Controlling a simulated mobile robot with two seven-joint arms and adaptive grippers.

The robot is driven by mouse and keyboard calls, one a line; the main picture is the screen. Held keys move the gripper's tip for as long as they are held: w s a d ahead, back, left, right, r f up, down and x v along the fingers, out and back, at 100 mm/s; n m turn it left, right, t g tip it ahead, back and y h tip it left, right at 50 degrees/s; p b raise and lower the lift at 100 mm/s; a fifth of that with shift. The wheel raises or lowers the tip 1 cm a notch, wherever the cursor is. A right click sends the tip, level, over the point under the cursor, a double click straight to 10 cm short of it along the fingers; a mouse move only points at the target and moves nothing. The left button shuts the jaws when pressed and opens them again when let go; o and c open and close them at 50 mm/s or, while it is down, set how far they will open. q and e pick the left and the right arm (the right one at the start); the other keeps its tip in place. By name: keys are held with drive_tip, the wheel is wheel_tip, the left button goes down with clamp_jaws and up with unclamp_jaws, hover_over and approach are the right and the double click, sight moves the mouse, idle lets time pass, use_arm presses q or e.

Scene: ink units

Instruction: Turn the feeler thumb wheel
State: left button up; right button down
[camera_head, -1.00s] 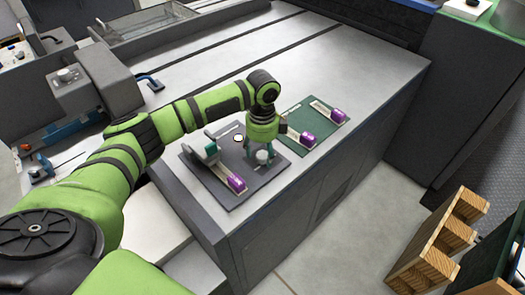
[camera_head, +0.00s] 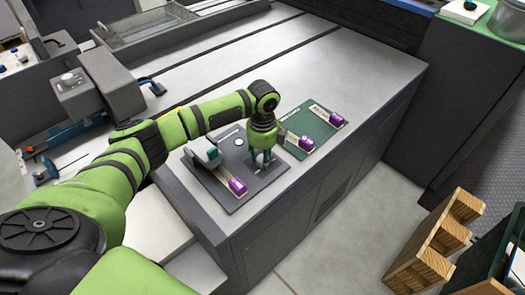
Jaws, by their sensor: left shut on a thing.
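My left gripper (camera_head: 262,160) points down over the dark grey plate (camera_head: 235,203) on the bench. Its teal fingers are shut on the feeler thumb wheel, a small grey knob that the fingers now mostly hide. A small round lamp (camera_head: 239,142) on the same plate, left of the gripper, looks pale with a green rim. A pale unit with a teal end (camera_head: 206,153) sits at the plate's left, and a strip with a purple block (camera_head: 237,186) runs along its front left. My right gripper is not in view.
A green plate (camera_head: 311,132) with two more purple blocks (camera_head: 306,142) lies just right of the gripper. The grey bench top (camera_head: 330,75) behind is mostly clear. A wooden pallet (camera_head: 440,245) stands on the floor at right.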

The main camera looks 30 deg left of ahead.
use_arm(q)
drive_tip(key=shift+m, duration=0.6)
drive_tip(key=o, duration=1.2)
drive_tip(key=shift+c, duration=0.2)
wheel_tip(320, 180, up, 12)
